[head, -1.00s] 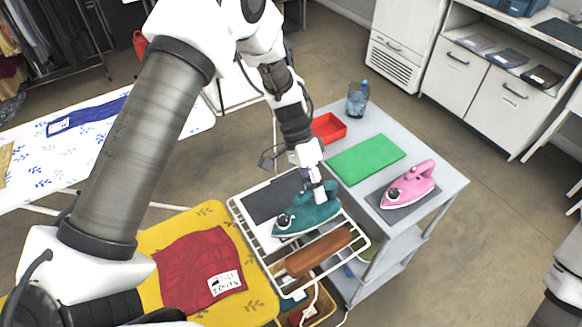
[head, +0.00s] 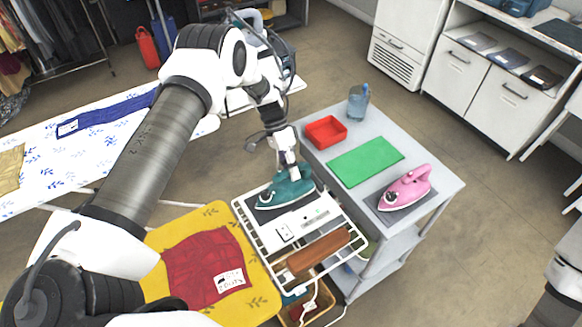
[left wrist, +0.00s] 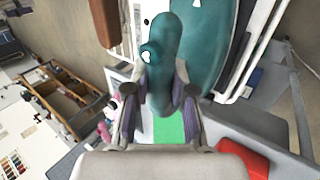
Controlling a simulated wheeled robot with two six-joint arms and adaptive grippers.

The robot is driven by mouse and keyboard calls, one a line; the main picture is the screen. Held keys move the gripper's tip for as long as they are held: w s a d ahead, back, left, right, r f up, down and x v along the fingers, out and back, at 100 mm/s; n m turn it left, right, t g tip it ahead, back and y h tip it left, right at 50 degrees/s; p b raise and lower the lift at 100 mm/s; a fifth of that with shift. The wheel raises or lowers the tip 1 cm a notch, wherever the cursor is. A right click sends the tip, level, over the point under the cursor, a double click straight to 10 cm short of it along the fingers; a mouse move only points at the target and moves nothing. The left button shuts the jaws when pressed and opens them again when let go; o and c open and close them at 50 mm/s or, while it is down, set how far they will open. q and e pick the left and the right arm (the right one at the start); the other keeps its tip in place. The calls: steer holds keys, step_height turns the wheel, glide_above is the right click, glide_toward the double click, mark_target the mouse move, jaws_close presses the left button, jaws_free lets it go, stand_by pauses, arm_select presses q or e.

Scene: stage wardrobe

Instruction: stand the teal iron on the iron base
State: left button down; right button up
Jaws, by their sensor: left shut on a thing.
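The teal iron (head: 283,193) is at the far left part of the white wire rack in the head view. My left gripper (head: 290,170) comes from above and is shut on its handle. The left wrist view shows the teal handle (left wrist: 168,70) between the two fingers, with the teal body beside it. The iron is over a dark flat pad (head: 252,201), which I take for the iron base; the iron hides most of it. I cannot tell whether they touch. My right gripper is out of view.
The wire rack (head: 362,238) also holds a white panel (head: 303,224) and a brown roll (head: 318,252). Red cloth (head: 205,268) lies left.

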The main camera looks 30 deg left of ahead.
arm_select(q)
steer(key=shift+s, duration=0.15)
steer(key=c, duration=1)
jaws_free()
steer(key=shift+f, duration=0.1)
steer(key=shift+r, duration=0.25)
steer(key=v, duration=1.2)
steer(key=shift+s+r, duration=0.1)
steer(key=shift+s, duration=0.1)
